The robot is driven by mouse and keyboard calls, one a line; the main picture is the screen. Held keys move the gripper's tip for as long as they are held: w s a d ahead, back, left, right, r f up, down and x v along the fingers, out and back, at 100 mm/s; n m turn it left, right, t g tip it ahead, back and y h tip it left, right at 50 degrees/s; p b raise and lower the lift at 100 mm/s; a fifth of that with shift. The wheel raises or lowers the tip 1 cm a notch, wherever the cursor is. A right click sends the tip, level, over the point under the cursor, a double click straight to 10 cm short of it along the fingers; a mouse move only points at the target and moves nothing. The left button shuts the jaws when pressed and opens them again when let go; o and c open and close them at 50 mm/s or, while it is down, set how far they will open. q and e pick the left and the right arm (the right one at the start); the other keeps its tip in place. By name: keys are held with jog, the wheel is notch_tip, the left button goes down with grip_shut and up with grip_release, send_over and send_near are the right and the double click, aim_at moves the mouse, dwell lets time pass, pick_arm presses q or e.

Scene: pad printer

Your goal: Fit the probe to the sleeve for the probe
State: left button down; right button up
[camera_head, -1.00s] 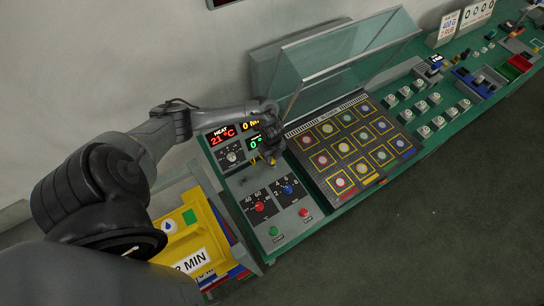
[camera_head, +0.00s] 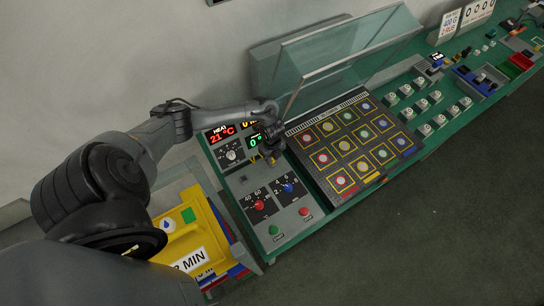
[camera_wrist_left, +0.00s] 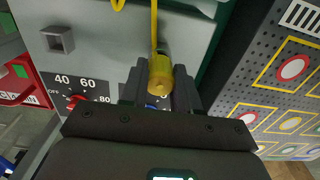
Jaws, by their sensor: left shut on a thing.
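The probe (camera_wrist_left: 160,76) is a short yellow cylinder on a yellow cable, seen in the left wrist view. My left gripper (camera_wrist_left: 158,88) is shut on it, one dark finger on each side. In the head view the left gripper (camera_head: 272,157) hangs over the right edge of the grey control panel, beside the plate of coloured discs. The probe is largely hidden there. A small grey square socket, which may be the sleeve (camera_wrist_left: 60,40), stands on the panel to the left of the probe in the wrist view, apart from it. My right gripper is not in view.
The control panel (camera_head: 242,190) carries red and blue dials, buttons and lit displays. A perforated plate (camera_head: 330,187) with coloured discs in yellow frames lies to the right, under a raised clear lid (camera_head: 345,60).

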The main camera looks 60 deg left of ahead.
pick_arm(q)
jog(key=shift+f+b, duration=0.3)
jog(key=shift+f, duration=0.15)
jog(key=c, duration=0.8)
grip_release()
jog(key=shift+o, duration=0.2)
